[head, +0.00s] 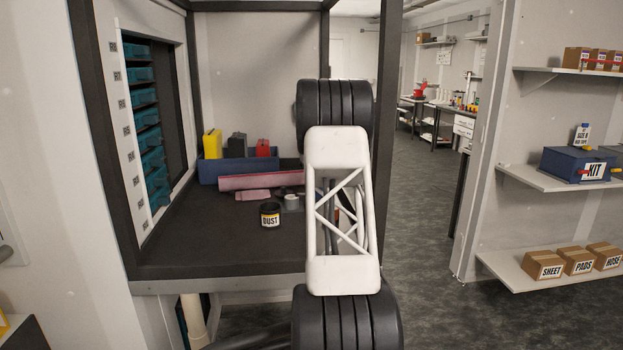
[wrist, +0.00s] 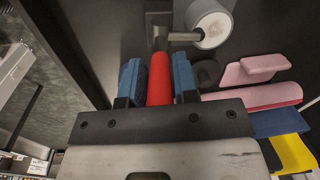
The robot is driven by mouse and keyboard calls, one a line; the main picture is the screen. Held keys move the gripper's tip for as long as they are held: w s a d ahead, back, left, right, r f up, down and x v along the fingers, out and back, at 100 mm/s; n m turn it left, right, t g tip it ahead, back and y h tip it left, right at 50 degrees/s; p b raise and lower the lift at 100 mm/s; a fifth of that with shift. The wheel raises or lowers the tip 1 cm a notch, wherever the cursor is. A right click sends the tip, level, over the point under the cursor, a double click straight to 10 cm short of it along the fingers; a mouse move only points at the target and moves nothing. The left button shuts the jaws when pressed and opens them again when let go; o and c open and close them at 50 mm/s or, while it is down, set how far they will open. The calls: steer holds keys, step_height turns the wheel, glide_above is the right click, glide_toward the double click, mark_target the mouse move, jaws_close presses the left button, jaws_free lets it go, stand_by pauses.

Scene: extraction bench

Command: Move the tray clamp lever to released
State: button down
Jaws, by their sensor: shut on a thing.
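The clamp lever's red handle (wrist: 160,82) is in the middle of the wrist view, on a dark stem that runs up to a grey metal mount. My gripper (wrist: 158,68) has its blue-padded fingers on both sides of the red handle and is shut on it. A short bar leads right from the mount to a grey cylinder with a pale end face (wrist: 209,26). In the head view my arm hides the gripper and most of the lever. I cannot tell the lever's set position.
A black jar marked DUST (head: 270,215) stands on the dark bench (head: 195,245), left of my arm. Behind it are a pink roll (head: 258,181), a folded pink pad (head: 252,195) and a blue bin (head: 222,169) with a yellow item (head: 212,144). The bench's front left is clear.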

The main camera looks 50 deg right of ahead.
steer(key=shift+s+d+f+t+y, duration=0.25)
steer(key=shift+s+d+t+y, duration=0.25)
steer(key=shift+t+y, duration=0.35)
steer(key=shift+s+d+f+t+y, duration=0.25)
steer(key=shift+s+d+t+y, duration=0.25)
steer(key=shift+t+y, duration=0.3)
steer(key=c, duration=0.9)
jaws_free()
steer(key=shift+r, duration=0.15)
steer(key=shift+s+a+r, duration=0.8)
steer(key=shift+s+a, duration=0.95)
steer(key=shift+a, duration=0.25)
steer(key=shift+s+a+r, duration=0.8)
steer(key=shift+s+a, duration=0.9)
steer(key=shift+a, duration=0.35)
steer(key=shift+s+a+r, duration=0.8)
steer(key=shift+s+a, duration=0.95)
steer(key=shift+a, duration=0.25)
